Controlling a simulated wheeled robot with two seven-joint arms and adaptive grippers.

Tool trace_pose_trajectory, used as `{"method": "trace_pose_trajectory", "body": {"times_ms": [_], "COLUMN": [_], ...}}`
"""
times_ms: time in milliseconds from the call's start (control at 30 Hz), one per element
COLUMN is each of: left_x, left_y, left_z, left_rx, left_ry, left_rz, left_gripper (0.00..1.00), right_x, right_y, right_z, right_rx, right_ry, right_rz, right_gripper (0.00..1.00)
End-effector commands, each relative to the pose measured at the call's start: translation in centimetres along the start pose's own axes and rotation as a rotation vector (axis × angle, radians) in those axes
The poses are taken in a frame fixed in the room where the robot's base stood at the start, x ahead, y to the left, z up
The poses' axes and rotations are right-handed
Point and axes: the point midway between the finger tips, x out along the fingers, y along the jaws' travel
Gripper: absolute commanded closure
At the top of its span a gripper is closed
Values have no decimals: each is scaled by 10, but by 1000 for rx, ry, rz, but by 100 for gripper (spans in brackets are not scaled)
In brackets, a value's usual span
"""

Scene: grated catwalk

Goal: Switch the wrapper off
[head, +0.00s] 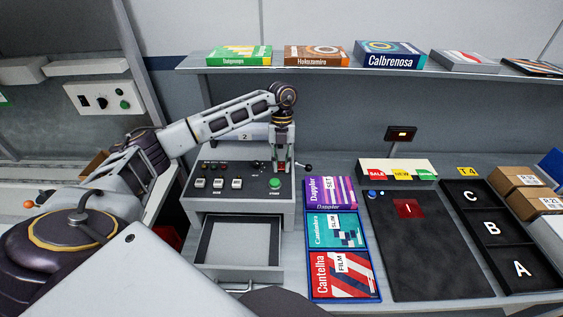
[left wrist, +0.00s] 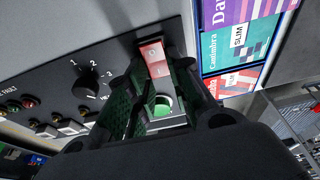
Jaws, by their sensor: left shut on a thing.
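The wrapper appears to be the grey machine (head: 288,209) with a sloped control panel. A red rocker switch (head: 282,168) sits at the panel's upper right; in the left wrist view the red and pale rocker (left wrist: 153,57) lies between my fingers. My left gripper (head: 282,160) reaches down from above and is shut on the rocker switch; the fingers partly hide it. A green button (head: 274,183) is just below it and also shows between the fingers in the left wrist view (left wrist: 163,105).
The panel has a numbered black dial (left wrist: 88,83), white buttons and small lamps. An open, empty-looking drawer (head: 240,243) juts out below. Boxes in a blue tray (head: 310,290) stand close on the right, then a dark mat (head: 420,260) and a lettered rack (head: 480,190).

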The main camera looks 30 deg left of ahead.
Motion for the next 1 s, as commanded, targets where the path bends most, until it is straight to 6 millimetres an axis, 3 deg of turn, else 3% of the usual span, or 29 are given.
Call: {"method": "trace_pose_trajectory", "body": {"times_ms": [200,233,367,767,1000], "left_x": [-1,-1,-1,-2,-17], "left_y": [0,0,0,0,-1], "left_z": [0,0,0,0,1], "left_rx": [-1,-1,0,0,1], "left_ry": [-2,-2,-2,-2,-4], "left_rz": [-2,-2,-2,-1,-3], "left_gripper": [100,75,58,57,57], "right_x": [0,0,0,0,0], "right_y": [0,0,0,1,0], "right_z": [0,0,0,0,0], "right_rx": [0,0,0,0,0], "right_ry": [0,0,0,0,0], "right_rz": [0,0,0,0,0], "right_gripper": [60,60,60,60,60]}}
